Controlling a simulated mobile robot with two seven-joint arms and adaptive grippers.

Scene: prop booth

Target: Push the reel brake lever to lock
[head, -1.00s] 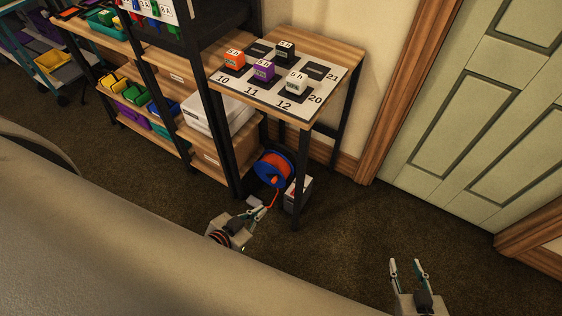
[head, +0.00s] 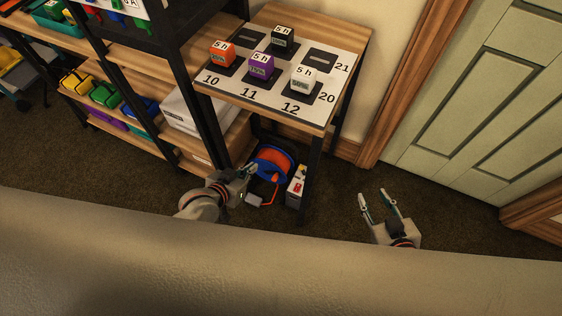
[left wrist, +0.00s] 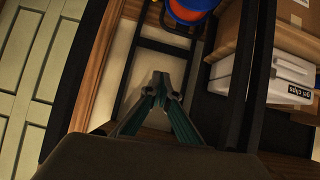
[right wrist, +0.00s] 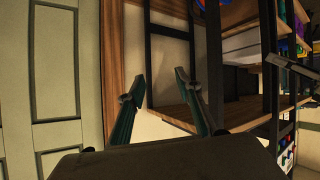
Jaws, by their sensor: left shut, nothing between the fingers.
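The cable reel (head: 273,163), with blue flanges and an orange winding, stands on the floor beneath the small table. It shows cut off at the top of the left wrist view (left wrist: 190,10) and the right wrist view (right wrist: 238,10). A thin orange bent piece (head: 269,195) runs down by a small grey block (head: 253,199); I cannot tell whether either is the brake lever. My left gripper (head: 250,171) is shut and empty, just left of the reel; contact cannot be judged. My right gripper (head: 378,197) is open and empty, over the floor to the right.
A small box with a red top part (head: 297,186) stands right of the reel, near a black table leg (head: 309,180). The table (head: 350,30) carries numbered cubes. Shelving (head: 150,135) stands left. Carpet (head: 340,190) is clear toward the green door (head: 480,110).

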